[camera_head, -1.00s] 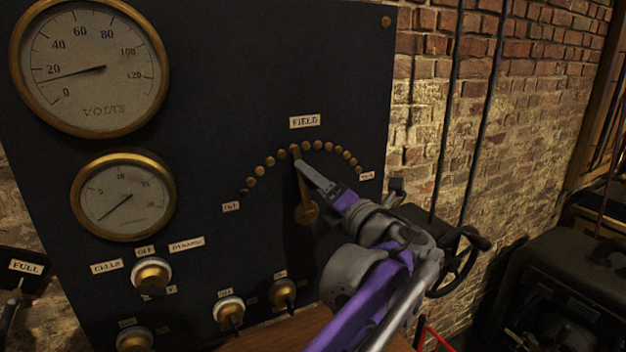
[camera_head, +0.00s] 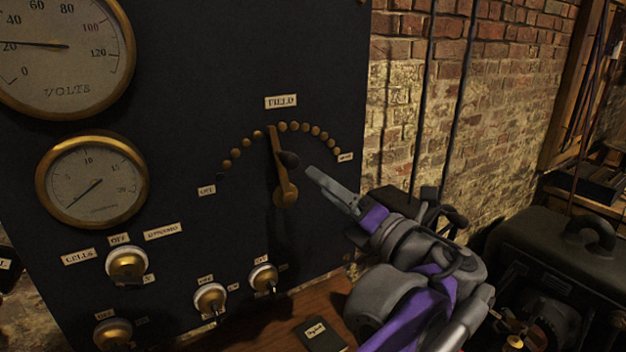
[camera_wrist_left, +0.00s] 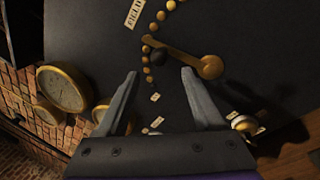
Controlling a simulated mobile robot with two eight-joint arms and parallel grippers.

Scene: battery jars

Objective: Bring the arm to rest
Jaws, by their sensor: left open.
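My left gripper (camera_head: 311,172) is in front of the dark panel, to the right of the brass field lever (camera_head: 280,165) and apart from it. In the wrist view the gripper (camera_wrist_left: 160,78) has its two fingers spread with nothing between them. The lever (camera_wrist_left: 185,54) lies beyond the fingertips there, with its dark knob (camera_wrist_left: 158,56) in view. In the head view the lever points up, slightly left, at the arc of brass studs. My right gripper is not in view.
The dark panel (camera_head: 200,80) carries a volts gauge (camera_head: 65,60), a smaller gauge (camera_head: 92,188) and several brass knobs below. A wooden shelf (camera_head: 300,305) with a small dark labelled block (camera_head: 318,332) lies under the panel. A dark machine (camera_head: 550,255) stands at right by the brick wall.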

